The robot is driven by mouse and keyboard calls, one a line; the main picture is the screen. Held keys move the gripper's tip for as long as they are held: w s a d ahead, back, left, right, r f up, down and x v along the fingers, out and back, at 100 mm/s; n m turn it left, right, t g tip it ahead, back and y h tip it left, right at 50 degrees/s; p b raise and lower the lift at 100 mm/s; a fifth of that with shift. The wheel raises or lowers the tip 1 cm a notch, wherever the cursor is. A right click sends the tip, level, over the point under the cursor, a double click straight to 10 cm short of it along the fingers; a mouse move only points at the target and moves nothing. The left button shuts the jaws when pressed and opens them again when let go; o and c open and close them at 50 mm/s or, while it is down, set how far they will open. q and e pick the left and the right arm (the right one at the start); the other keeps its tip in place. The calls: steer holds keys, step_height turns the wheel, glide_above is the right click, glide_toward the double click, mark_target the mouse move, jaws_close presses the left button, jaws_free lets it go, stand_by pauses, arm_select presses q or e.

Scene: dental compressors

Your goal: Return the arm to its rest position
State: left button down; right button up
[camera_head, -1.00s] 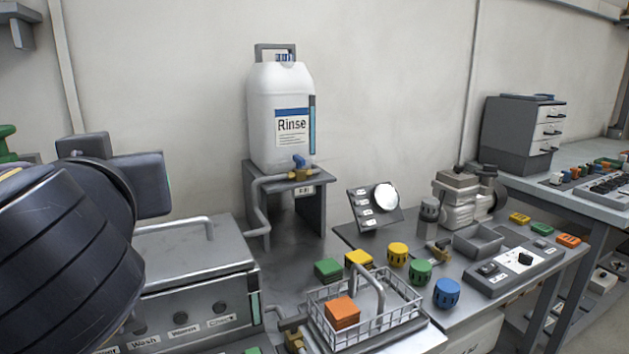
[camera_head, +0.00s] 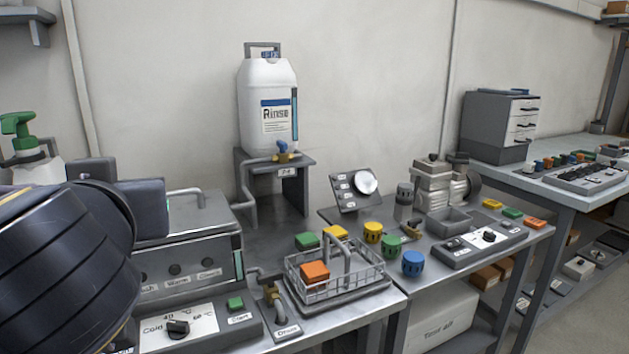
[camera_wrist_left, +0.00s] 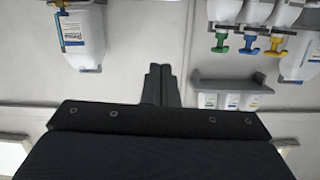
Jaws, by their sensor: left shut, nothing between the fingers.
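My left arm fills the lower left of the head view, a dark ribbed link; its fingers cannot be made out there. In the left wrist view my left gripper (camera_wrist_left: 160,84) shows as two dark fingers pressed together, shut and empty. Beyond the fingers is a pale wall. My right gripper is in neither view.
A wash unit (camera_head: 190,250) stands close beside my arm, with a green pump bottle (camera_head: 18,135) behind. A Rinse jug (camera_head: 268,105) stands on a stand. A wire basket (camera_head: 352,279) holds an orange block (camera_head: 315,272). Coloured caps and a compressor (camera_head: 440,185) lie right.

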arm_select(q)
steer(key=s+a+f+m+g+h+b, duration=0.2)
steer(key=f+g, duration=0.1)
steer(key=f, duration=1)
steer(key=s+a+f+m+g+h+b, duration=0.1)
steer(key=a+f+g+h+b, duration=0.15)
steer(key=f, duration=1.05)
steer(key=s+d+f+g+h+b, duration=0.1)
steer(key=s+d+f+h+b, duration=0.15)
steer(key=f, duration=0.45)
steer(key=s+d+f+g+h+b, duration=0.1)
steer(key=s+f+h, duration=0.1)
steer(key=s+f, duration=0.35)
steer(key=s+d+f+g+h+b, duration=0.1)
steer(key=d+f+h+b, duration=0.1)
steer(key=f, duration=0.6)
step_height(320, 180, up, 33)
steer(key=p, duration=3.3)
